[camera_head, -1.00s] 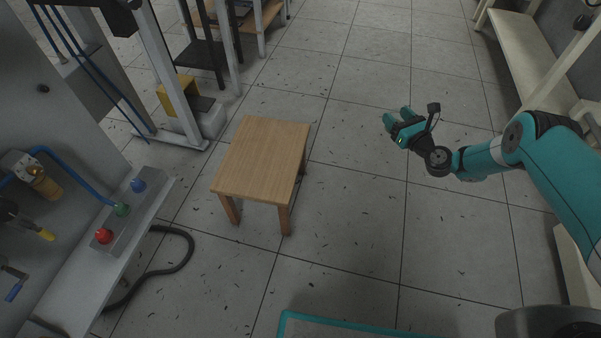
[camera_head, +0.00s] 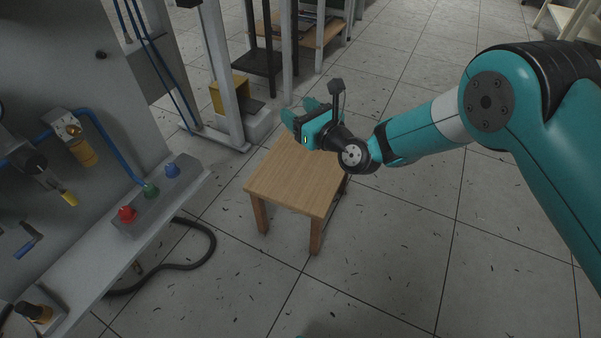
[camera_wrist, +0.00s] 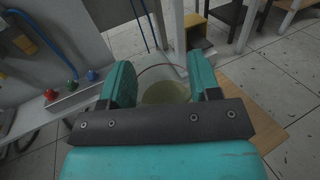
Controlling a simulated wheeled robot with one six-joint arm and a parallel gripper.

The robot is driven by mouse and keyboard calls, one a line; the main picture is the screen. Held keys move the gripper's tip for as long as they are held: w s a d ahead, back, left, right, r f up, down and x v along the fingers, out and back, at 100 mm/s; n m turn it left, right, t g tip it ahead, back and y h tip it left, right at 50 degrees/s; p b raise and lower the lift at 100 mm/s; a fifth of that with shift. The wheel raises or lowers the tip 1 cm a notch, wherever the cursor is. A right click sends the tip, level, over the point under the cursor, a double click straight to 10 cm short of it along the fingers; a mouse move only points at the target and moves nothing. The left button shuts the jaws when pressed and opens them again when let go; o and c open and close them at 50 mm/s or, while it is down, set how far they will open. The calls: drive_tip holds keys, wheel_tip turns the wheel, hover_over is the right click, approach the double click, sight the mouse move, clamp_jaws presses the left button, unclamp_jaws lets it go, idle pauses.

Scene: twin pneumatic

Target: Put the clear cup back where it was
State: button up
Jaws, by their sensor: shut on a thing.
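My gripper (camera_head: 301,112) is in the air above the far part of the small wooden table (camera_head: 290,191) in the head view. In the wrist view my gripper (camera_wrist: 160,82) is shut on the clear cup (camera_wrist: 163,90), which sits between its two teal fingers. The cup is see-through with a thin reddish rim line and a pale yellowish inside. In the head view the cup cannot be made out behind the gripper. The wooden table (camera_wrist: 262,124) shows behind and right of the gripper in the wrist view.
A machine bench at the left carries red (camera_head: 127,214), green (camera_head: 150,191) and blue (camera_head: 172,170) buttons. A metal frame post (camera_head: 222,80) and a yellow box (camera_head: 230,95) stand behind the table. A dark hose (camera_head: 195,258) lies on the floor. Floor right of the table is clear.

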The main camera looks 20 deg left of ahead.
wheel_tip(320, 180, down, 17)
drive_tip(key=b, duration=0.7)
drive_tip(key=shift+b, duration=0.4)
drive_tip(key=shift+f, duration=0.1)
drive_tip(key=o, duration=1.1)
drive_tip(key=shift+c, duration=0.2)
